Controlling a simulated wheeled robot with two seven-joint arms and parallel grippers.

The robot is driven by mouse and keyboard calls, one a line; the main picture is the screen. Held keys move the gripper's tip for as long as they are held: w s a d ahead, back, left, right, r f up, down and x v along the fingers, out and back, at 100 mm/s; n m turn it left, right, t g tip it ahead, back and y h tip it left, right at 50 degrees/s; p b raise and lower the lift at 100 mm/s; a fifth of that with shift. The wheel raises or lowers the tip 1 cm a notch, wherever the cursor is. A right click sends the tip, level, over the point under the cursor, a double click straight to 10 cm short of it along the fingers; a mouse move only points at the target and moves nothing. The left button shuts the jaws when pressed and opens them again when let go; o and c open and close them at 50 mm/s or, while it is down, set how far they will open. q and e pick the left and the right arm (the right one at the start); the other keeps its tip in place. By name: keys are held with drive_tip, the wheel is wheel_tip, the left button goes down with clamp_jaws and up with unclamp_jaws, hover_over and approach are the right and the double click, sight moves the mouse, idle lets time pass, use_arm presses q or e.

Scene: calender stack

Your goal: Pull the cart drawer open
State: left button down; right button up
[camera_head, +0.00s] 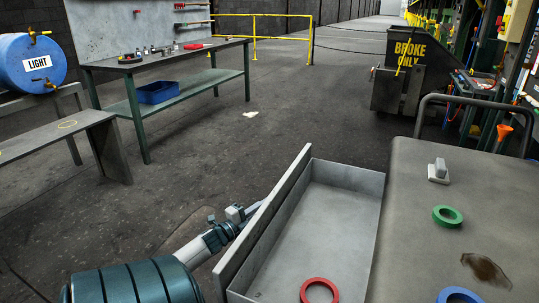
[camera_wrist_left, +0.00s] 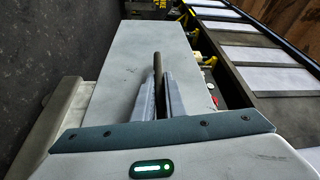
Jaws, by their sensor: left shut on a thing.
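The grey cart (camera_head: 410,215) stands at the right of the head view. Its drawer (camera_head: 325,220) sticks out to the left, open, with bare floor showing inside and a red ring (camera_head: 319,290) at its near end. My left gripper (camera_head: 254,208) is at the outer face of the drawer front (camera_head: 268,220). In the left wrist view, my left gripper (camera_wrist_left: 160,90) is shut on a thin dark handle (camera_wrist_left: 157,65) against the pale drawer front (camera_wrist_left: 115,90). The handle is hidden in the head view. My right gripper is not in view.
On the cart top are a green ring (camera_head: 447,216), a blue ring (camera_head: 459,295), a small grey block (camera_head: 439,171) and a brown stain. A workbench (camera_head: 165,64) and a bench (camera_head: 60,137) stand at the left. Open floor lies between them and the drawer.

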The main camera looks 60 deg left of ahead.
use_arm(q)
drive_tip(key=shift+f, duration=0.1)
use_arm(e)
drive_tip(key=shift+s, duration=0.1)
use_arm(q)
drive_tip(key=c, duration=1.8)
unclamp_jaws()
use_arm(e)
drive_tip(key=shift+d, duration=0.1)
